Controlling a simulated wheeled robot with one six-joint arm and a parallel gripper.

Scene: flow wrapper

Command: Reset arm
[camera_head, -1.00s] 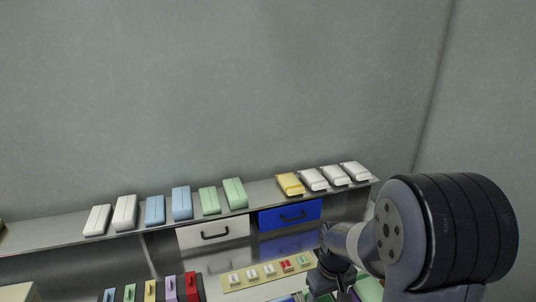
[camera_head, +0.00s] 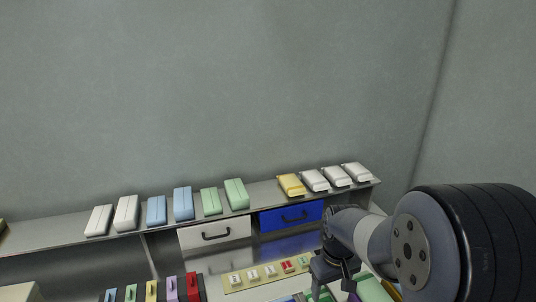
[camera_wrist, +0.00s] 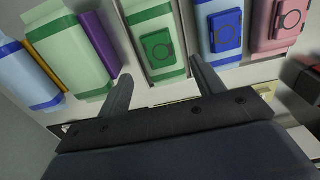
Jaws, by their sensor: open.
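My gripper (camera_wrist: 160,88) shows in the wrist view with its two fingers spread apart and nothing between them. Beyond the fingertips is a pale green pack with a dark green square (camera_wrist: 157,45) on it. In the head view my arm fills the lower right, and the gripper end (camera_head: 335,268) points down near the panel of small buttons; its fingertips are not clear there.
A metal shelf (camera_head: 265,193) carries several white, blue, green and yellow packs. Under it are a white drawer (camera_head: 214,232) and a blue drawer (camera_head: 291,216) with dark handles. A yellow panel (camera_head: 240,285) with small blocks lies below. Coloured holders (camera_head: 150,291) stand at lower left.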

